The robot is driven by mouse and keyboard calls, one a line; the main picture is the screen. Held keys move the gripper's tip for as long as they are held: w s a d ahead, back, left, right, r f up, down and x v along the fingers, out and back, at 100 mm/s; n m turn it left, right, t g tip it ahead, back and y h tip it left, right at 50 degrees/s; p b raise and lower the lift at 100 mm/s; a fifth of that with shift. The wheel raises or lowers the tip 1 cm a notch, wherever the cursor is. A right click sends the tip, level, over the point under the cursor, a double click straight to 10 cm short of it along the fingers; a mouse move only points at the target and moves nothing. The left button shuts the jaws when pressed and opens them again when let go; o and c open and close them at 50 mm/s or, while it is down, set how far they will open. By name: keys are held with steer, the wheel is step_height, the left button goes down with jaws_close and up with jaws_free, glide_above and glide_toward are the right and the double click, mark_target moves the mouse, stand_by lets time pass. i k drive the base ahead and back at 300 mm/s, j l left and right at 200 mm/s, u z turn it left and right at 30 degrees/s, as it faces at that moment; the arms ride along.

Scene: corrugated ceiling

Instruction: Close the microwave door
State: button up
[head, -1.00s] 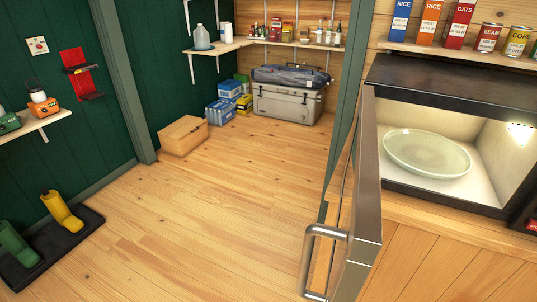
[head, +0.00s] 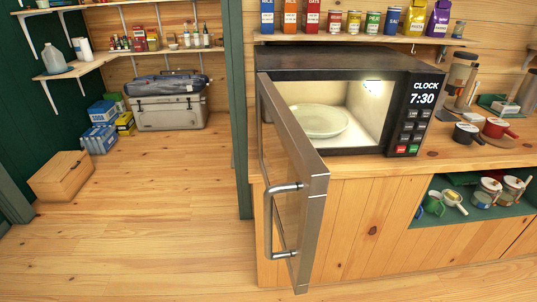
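The microwave (head: 345,65) stands on a wooden counter, right of centre in the head view. Its door (head: 301,160) is hinged on the left and stands wide open, jutting out toward me past the counter's front edge. A metal bar handle (head: 270,225) is on the door's left-hand, outer face. Inside, the cavity is lit and a pale round plate (head: 318,121) lies on its floor. The control panel, on the right, reads CLOCK 7:30. My gripper is not in view.
A shelf above the microwave (head: 345,38) holds several cans and boxes. Pots (head: 497,128) stand on the counter to the right; mugs (head: 487,192) sit in an open cubby below. A wooden crate (head: 60,176) and a grey cooler (head: 168,111) stand at left. The floor (head: 150,230) is clear.

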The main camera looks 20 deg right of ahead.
mark_target(290, 163)
steer(key=i+j+u, duration=0.25)
steer(key=j, duration=0.25)
steer(key=i+j+u, duration=0.3)
steer(key=j, duration=0.2)
steer(key=i, duration=0.05)
